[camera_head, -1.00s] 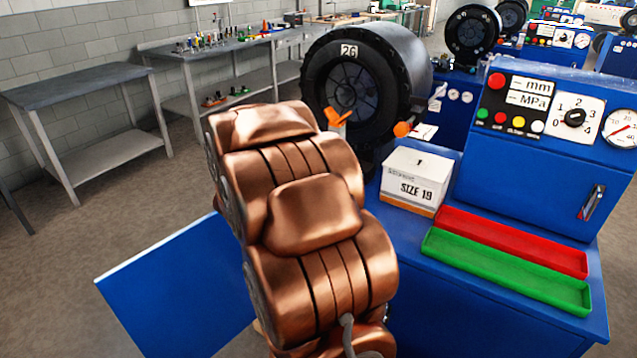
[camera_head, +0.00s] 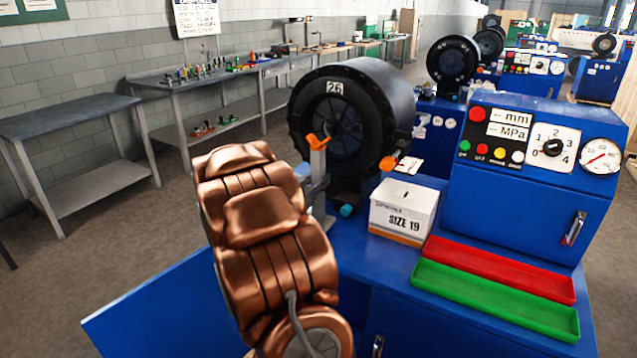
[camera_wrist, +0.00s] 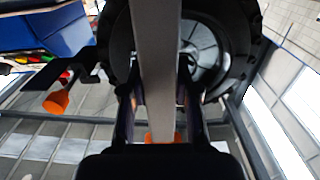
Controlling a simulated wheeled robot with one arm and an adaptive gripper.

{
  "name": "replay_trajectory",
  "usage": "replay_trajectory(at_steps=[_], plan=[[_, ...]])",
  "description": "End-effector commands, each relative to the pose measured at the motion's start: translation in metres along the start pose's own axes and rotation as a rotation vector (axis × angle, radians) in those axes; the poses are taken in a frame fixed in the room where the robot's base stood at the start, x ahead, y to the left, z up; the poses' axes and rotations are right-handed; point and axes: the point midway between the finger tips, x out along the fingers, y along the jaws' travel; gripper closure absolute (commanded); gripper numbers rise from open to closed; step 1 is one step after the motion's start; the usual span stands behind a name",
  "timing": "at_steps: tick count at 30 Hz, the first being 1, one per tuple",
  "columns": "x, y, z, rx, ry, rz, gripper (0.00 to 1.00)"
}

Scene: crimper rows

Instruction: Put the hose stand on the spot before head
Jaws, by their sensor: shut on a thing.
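The hose stand (camera_head: 318,170) is a slim grey post with an orange forked top. It stands upright in front of the crimper head (camera_head: 352,120), a big black ring marked 26. In the wrist view the grey post (camera_wrist: 156,60) runs between the fingers of my gripper (camera_wrist: 158,105), which is shut on it. The orange fork (camera_wrist: 163,137) shows low between the fingers. In the head view my copper arm hides the gripper's surroundings. The stand's foot and the spot before the head are not clearly visible, so I cannot tell whether the stand touches down.
A blue bench carries a white SIZE 19 box (camera_head: 403,210), a red tray (camera_head: 498,268), a green tray (camera_head: 495,298) and a control panel (camera_head: 530,145).

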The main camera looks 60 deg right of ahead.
Motion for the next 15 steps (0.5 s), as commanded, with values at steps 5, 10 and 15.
replay_trajectory(at_steps=[5,10,15], plan=[[0.016,-0.012,-0.006,0.006,0.011,0.0,1.0],[0.03,-0.022,-0.002,0.003,0.007,0.0,1.0],[0.042,-0.031,-0.003,0.005,0.01,-0.001,1.0]])
